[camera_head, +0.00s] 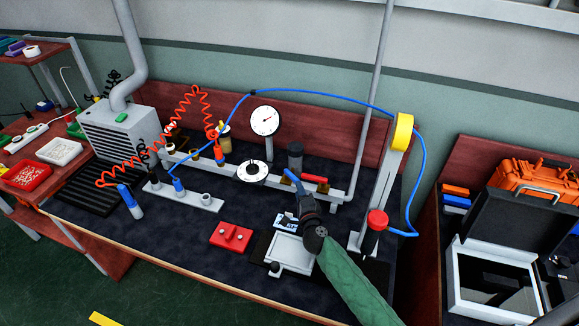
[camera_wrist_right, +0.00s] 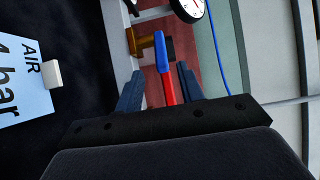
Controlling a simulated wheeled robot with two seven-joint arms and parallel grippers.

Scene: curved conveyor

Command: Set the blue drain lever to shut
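The blue drain lever (camera_head: 295,182) shows in the head view beside a red handle (camera_head: 315,179), at the pipe at the back of the bench. My right gripper (camera_head: 306,200) is close in front of them and hides part of the blue lever. In the right wrist view the blue lever (camera_wrist_right: 162,52) stands just beyond the fingertips, near a brass fitting (camera_wrist_right: 146,46). The red handle (camera_wrist_right: 169,90) shows in the gap between the fingers. My right gripper (camera_wrist_right: 158,82) is open; I see no finger touching either lever. My left gripper is out of view.
A dial gauge (camera_head: 264,121) and a white round disc (camera_head: 252,172) stand left of the gripper. A grey post with a yellow top (camera_head: 402,132) and red knob (camera_head: 377,220) stands at right. A red block (camera_head: 231,237) lies at the front. A blue hose arcs overhead.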

